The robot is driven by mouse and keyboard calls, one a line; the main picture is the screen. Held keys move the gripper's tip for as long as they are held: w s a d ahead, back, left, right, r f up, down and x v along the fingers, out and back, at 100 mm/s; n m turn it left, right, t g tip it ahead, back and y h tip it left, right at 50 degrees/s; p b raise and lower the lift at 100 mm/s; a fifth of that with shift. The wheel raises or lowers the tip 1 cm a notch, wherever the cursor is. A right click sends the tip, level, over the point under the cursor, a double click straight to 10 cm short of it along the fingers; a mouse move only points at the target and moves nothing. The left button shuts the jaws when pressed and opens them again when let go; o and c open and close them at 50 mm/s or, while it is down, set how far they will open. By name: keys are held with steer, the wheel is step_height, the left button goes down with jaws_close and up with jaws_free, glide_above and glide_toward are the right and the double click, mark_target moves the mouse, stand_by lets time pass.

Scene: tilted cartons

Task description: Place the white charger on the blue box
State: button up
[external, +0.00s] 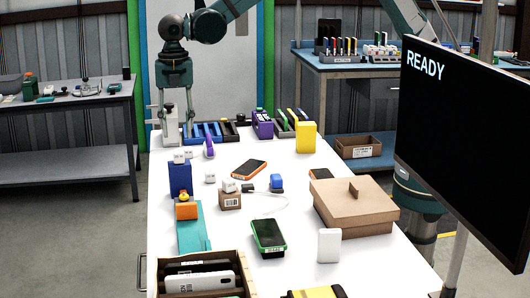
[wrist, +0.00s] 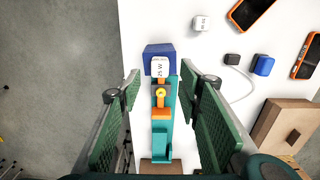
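The blue box (external: 180,180) stands upright near the table's left edge; its top shows in the wrist view (wrist: 160,49). A white charger (external: 178,157) appears on top of it; the wrist view shows a white charger marked 25 W (wrist: 160,67) overlapping the box's near edge. Another white charger (external: 229,186) rests on a small cardboard box (external: 230,202). My gripper (external: 177,116) is raised above the table's left side, behind the blue box in the external view. In the wrist view its green fingers (wrist: 160,125) are wide apart with nothing gripped.
A teal object (external: 194,236), an orange block (external: 187,211) and a small yellow figure (external: 184,197) stand in front of the blue box. A white cube (external: 210,178) and an orange phone (external: 249,169) lie to its right. A cardboard carton (external: 355,208) stands farther right.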

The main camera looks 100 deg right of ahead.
mark_target(181, 150)
steer(key=shift+r, duration=2.05)
steer(key=s+d+r+m+t, duration=0.2)
steer(key=s+d+r+m, duration=0.15)
steer(key=s+r, duration=0.7)
steer(key=s+d+r+m+t, duration=0.15)
steer(key=s+r+m, duration=0.45)
steer(key=s, duration=0.7)
steer(key=s+d+f+m+t, duration=0.1)
steer(key=s+m, duration=0.3)
steer(key=s, duration=0.9)
steer(key=s+d+f+m+t, duration=0.1)
steer(key=s+d+m+t, duration=0.1)
steer(key=s, duration=1.1)
steer(key=shift+s+d+f+m+t, duration=0.3)
steer(key=shift+d+m, duration=0.4)
steer(key=shift+m, duration=0.55)
